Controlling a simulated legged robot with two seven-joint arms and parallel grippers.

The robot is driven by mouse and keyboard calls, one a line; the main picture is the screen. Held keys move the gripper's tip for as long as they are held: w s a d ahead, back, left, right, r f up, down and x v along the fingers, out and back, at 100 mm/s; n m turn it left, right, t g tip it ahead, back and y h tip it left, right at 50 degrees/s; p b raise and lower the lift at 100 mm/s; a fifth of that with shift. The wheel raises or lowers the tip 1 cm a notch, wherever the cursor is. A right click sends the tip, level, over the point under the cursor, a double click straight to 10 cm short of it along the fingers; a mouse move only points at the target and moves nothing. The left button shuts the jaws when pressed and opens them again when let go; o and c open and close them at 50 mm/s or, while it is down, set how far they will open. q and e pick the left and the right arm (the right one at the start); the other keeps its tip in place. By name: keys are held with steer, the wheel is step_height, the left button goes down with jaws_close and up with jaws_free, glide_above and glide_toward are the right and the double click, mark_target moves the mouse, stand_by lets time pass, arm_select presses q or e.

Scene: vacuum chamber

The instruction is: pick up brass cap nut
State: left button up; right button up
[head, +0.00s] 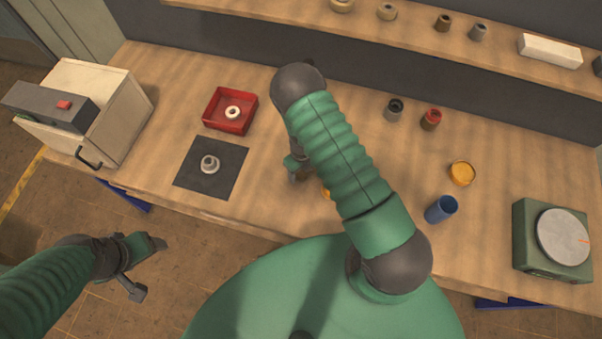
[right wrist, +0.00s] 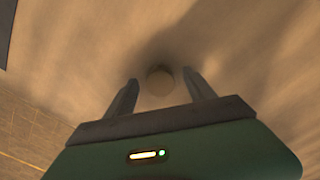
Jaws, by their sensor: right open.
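A small round brownish piece (right wrist: 160,81), which looks like the brass cap nut, is on the wooden bench in the right wrist view. It is in shadow, between and just beyond the fingertips of my right gripper (right wrist: 161,84). The fingers are open and apart from it. In the head view my right gripper (head: 297,172) is low over the bench, partly hidden by my own arm, and I cannot make out the nut there. My left gripper (head: 146,268) is open and empty, off the bench's front left edge.
A red tray (head: 213,122) with a pale ring and a dark mat (head: 187,180) with a grey fitting lie left. A yellow piece (head: 326,193) is mostly hidden by my arm.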

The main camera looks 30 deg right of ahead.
steer(key=shift+d+f, duration=0.1)
steer(key=shift+d, duration=0.25)
steer(key=shift+c, duration=1.9)
steer(key=shift+a+r, duration=0.2)
steer(key=shift+a, duration=0.45)
jaws_close()
arm_select(q)
steer(key=shift+a, duration=0.15)
arm_select(e)
steer(key=shift+d, duration=0.1)
